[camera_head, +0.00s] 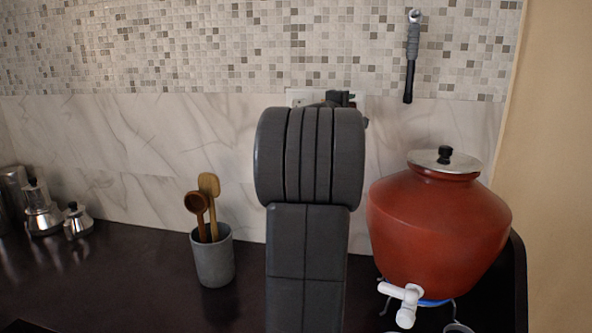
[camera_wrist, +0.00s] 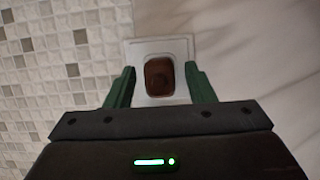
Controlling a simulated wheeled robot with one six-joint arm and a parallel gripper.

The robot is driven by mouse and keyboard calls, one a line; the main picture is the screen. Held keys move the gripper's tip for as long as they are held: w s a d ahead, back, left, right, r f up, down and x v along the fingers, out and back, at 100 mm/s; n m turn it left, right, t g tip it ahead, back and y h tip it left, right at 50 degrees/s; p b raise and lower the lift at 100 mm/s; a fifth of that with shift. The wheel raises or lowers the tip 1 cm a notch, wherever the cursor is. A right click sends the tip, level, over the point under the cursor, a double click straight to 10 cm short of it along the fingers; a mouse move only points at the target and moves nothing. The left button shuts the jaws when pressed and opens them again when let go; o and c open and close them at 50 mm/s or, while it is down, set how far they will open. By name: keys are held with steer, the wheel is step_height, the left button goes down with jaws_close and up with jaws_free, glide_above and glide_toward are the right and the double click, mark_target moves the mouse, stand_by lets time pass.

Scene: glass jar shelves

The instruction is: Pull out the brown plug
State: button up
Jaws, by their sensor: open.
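The brown plug (camera_wrist: 159,78) shows in the wrist view as a small brown rounded block within the white wall plate (camera_wrist: 183,48). My gripper (camera_wrist: 160,72) is open, with one green finger to the left of the plug and one to the right. A gap shows between each finger and the plug. How deep the fingertips reach is hard to tell. In the head view my arm hides the plug and most of the wall plate (camera_head: 296,95). Only a dark bit of my gripper (camera_head: 341,98) shows above the arm there.
A red clay jar (camera_head: 438,228) with a metal lid and white tap stands right of my arm. A grey cup (camera_head: 213,262) with wooden spoons stands left on the dark counter (camera_head: 130,275). Metal pots (camera_head: 42,212) are far left.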

steer(key=shift+b, duration=0.4)
stand_by(0.4)
jaws_close()
